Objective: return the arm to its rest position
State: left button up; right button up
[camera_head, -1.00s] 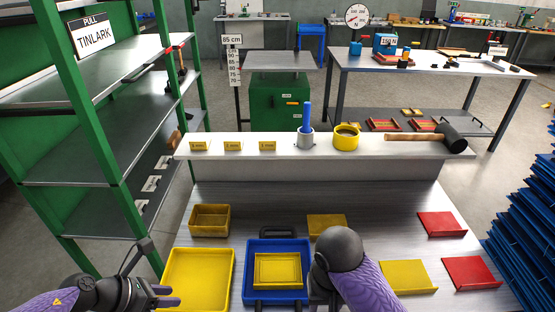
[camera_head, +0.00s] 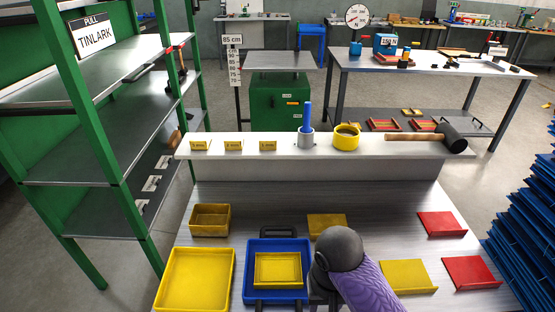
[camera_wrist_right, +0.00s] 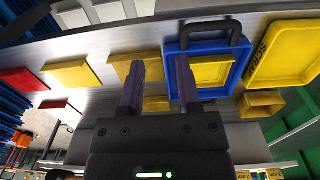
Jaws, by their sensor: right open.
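My right arm comes in at the bottom of the head view, its dark rounded joint over the bench beside the blue tray (camera_head: 249,274). My right gripper (camera_wrist_right: 159,72) shows in the right wrist view, open, with its two fingers apart and nothing between them. The fingers point towards the bench top, with the blue tray (camera_wrist_right: 172,60) close by one finger. In the head view the arm mostly hides this gripper. My left arm and gripper are out of view.
A yellow tray (camera_head: 194,280) and a yellow box (camera_head: 210,219) stand on the left of the bench. Red plates (camera_head: 441,224) and yellow plates (camera_head: 408,276) lie to the right. A raised ledge (camera_head: 290,149) carries a mallet (camera_head: 452,138) and cups. A green shelf rack (camera_head: 90,165) stands left.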

jog(key=s+d+f, duration=0.2)
jog(key=f, duration=0.7)
jog(key=s+d+f, duration=0.1)
jog(key=s+f, duration=0.2)
jog(key=f, duration=0.6)
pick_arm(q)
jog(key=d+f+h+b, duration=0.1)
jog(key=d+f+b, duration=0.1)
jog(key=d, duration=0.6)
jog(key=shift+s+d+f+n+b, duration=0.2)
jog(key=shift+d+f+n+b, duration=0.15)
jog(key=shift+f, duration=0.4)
pick_arm(e)
jog(key=s+d+f+n, duration=0.1)
jog(key=s+d+f, duration=0.1)
jog(key=s+f, duration=0.3)
jog(key=s+d+f+n, duration=0.1)
jog(key=s+f, duration=0.4)
jog(key=s, duration=0.7)
jog(key=s+d+f, duration=0.3)
jog(key=s+f, duration=0.2)
jog(key=s, duration=0.3)
jog(key=shift+s+d+f+n, duration=0.2)
jog(key=shift+d+f+n, duration=0.15)
jog(key=shift+f+n, duration=0.05)
